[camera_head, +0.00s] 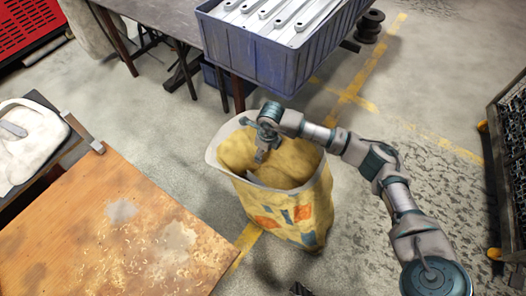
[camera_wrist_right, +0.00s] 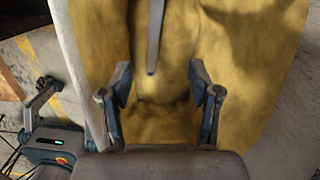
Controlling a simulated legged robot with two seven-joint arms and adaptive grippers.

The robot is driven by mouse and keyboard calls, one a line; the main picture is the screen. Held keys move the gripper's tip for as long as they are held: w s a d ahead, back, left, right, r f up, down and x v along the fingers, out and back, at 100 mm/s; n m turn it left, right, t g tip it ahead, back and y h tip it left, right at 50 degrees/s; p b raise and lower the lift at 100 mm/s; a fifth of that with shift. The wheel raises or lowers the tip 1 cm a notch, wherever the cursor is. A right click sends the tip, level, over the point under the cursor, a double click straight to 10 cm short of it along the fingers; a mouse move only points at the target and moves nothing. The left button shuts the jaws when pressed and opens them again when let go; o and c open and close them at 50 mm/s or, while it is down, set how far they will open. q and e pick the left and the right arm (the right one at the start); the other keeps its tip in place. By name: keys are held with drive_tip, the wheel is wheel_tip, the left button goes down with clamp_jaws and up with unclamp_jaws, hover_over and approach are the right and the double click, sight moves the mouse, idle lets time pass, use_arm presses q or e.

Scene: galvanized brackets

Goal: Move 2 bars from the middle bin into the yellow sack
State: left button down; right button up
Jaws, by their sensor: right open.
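The blue bin (camera_head: 262,62) at the top of the head view holds several grey metal bars (camera_head: 262,10) lying side by side. The yellow sack (camera_head: 318,205) stands open on the floor below it, with orange and blue patches. My right gripper (camera_head: 262,150) is over the sack's mouth. In the right wrist view my right gripper (camera_wrist_right: 160,78) has its fingers spread wide, with the sack's yellow inside (camera_wrist_right: 240,70) behind them. A thin grey bar (camera_wrist_right: 154,40) shows there between the fingertips, touching neither finger. Its far end is cut off. My left gripper is not clearly in view.
A rusty brown tabletop (camera_head: 110,235) fills the lower left, with a whitish bag (camera_head: 30,135) behind it. A dark crate (camera_head: 515,150) stands at the right edge. A dark spool (camera_head: 370,25) lies behind the bin. The floor right of the sack is bare apart from my arm above it.

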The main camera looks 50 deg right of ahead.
wheel_tip(320, 180, up, 12)
drive_tip(key=s, duration=0.1)
drive_tip(key=shift+d, duration=0.15)
idle(0.5)
drive_tip(key=shift+s+f, duration=0.1)
drive_tip(key=shift+s, duration=0.05)
